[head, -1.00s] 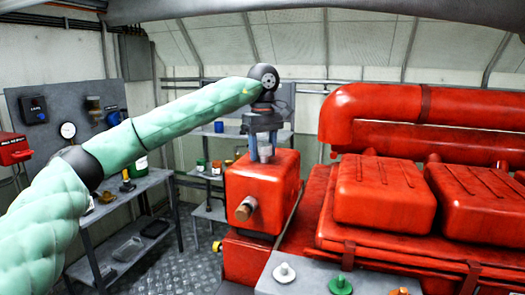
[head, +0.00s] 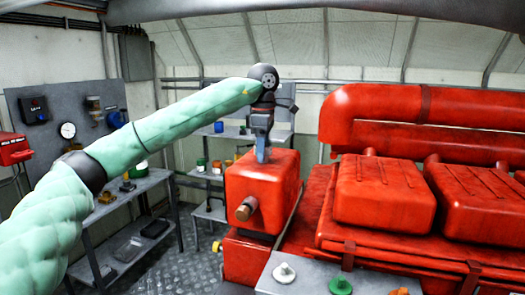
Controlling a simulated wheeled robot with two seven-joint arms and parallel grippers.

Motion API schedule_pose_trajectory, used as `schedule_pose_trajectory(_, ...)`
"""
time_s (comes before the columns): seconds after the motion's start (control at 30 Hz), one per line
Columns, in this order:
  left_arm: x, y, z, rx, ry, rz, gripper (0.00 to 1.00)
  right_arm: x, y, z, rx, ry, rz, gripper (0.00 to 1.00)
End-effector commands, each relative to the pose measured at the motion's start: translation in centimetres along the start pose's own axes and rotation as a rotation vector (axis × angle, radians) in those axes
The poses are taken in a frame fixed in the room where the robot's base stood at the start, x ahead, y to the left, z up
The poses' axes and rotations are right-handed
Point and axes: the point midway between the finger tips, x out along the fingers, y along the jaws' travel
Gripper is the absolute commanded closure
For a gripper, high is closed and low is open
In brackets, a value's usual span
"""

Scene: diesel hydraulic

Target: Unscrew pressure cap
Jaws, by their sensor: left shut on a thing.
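My left gripper (head: 263,157) points straight down onto the top of the red box-shaped tank (head: 262,180). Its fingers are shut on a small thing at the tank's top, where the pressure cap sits. The fingers hide the cap, so I cannot see its shape or whether it has lifted. A brown pipe stub (head: 247,208) sticks out of the tank's front face, below the gripper. My right gripper is not in view.
The large red engine (head: 400,190) fills the right side. A grey ledge (head: 312,279) in front holds a white cap (head: 284,273) and a green cap (head: 341,285). A workbench (head: 130,193) stands at left. The air around my left arm is clear.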

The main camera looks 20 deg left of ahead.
Motion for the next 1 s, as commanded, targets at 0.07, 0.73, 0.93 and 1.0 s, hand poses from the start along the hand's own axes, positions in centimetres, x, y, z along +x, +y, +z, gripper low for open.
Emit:
schedule_pose_trajectory(0.07,0.0,0.02,0.02,-0.075,0.0,0.0,0.71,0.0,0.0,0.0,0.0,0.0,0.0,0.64)
schedule_pose_trajectory(0.73,-0.08,0.03,0.03,-0.756,-0.001,0.0,0.71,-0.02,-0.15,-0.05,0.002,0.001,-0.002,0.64)
schedule_pose_trajectory(0.93,-0.1,0.03,0.02,-0.888,-0.001,0.0,0.71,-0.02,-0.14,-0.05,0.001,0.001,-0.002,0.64)
schedule_pose_trajectory(1.0,-0.1,0.03,0.01,-0.901,-0.001,0.0,0.71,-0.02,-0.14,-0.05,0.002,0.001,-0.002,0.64)
